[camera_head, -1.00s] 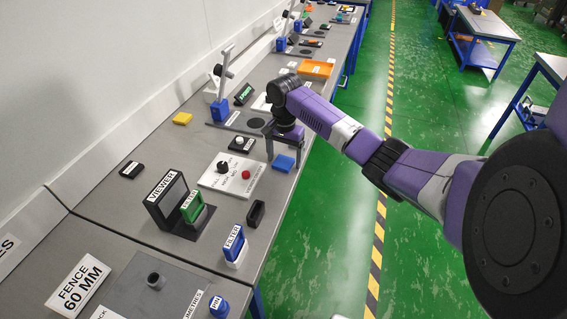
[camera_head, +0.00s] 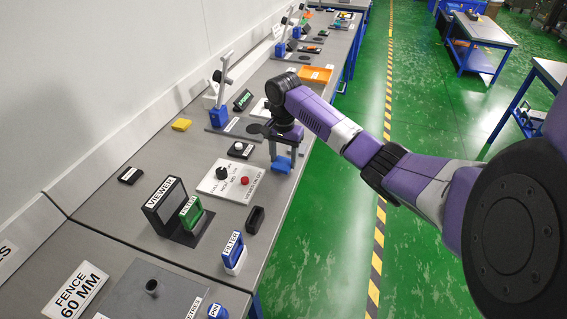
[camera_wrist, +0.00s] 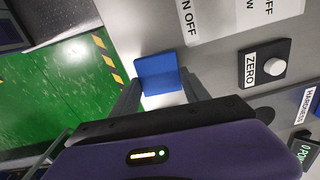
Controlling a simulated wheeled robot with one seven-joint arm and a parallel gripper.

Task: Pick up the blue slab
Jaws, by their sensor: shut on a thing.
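The blue slab (camera_head: 282,164) is a small flat block near the bench's front edge. In the wrist view the slab (camera_wrist: 158,74) lies between the ends of the two dark fingers. My gripper (camera_head: 281,157) points down over it and is shut on it. In the head view the fingers partly cover the slab. I cannot tell whether the slab is clear of the bench top.
A white control panel (camera_head: 216,187) with a black knob and red button lies just left of the slab. The black ZERO button box (camera_head: 240,151) is close behind. A black holder (camera_head: 255,220) stands nearer. The bench edge drops to green floor at the right.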

